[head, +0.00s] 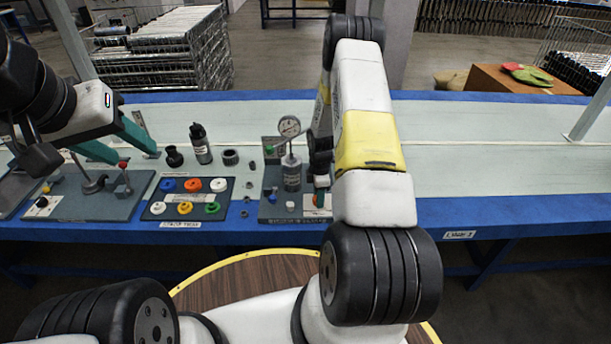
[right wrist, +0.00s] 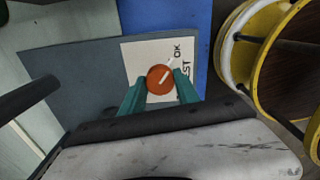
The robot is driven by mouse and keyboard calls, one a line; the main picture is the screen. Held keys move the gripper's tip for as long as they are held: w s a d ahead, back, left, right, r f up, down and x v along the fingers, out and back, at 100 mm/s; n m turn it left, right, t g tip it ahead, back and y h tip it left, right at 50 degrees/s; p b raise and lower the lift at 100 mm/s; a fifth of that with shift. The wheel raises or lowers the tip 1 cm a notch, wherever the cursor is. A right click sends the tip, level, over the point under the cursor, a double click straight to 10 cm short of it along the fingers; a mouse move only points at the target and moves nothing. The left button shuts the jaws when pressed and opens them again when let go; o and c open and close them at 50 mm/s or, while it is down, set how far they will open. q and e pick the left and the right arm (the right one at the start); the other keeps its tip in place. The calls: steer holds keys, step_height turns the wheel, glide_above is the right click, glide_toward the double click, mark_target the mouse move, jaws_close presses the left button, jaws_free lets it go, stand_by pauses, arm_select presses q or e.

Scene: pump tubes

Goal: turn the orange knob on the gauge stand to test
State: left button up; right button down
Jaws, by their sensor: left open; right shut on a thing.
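The gauge stand is a grey base (head: 268,208) with a round white-faced gauge (head: 289,126) on a grey cylinder (head: 292,172). In the right wrist view the orange knob (right wrist: 160,79) sits on a white label plate (right wrist: 134,62) marked OK and TEST. My right gripper (right wrist: 160,88) is shut on the knob, a teal finger on each side. The knob's white mark slants up and right; which label it points to I cannot tell for sure. In the head view my right arm partly hides the stand. My left gripper (head: 128,152) is open and empty at the left, above the table.
A tray (head: 225,188) of coloured rings lies left of the stand. A black bottle (head: 200,143) and dark fittings (head: 174,157) stand behind it. Another grey base with a red-topped post (head: 123,178) is below my left gripper. The table's right half (head: 500,150) is clear.

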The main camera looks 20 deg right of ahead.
steer(key=m, duration=1)
steer(key=shift+w+m, duration=0.1)
steer(key=shift+m, duration=0.2)
stand_by(0.4)
steer(key=c, duration=0.9)
jaws_free()
steer(key=shift+r, duration=3.9)
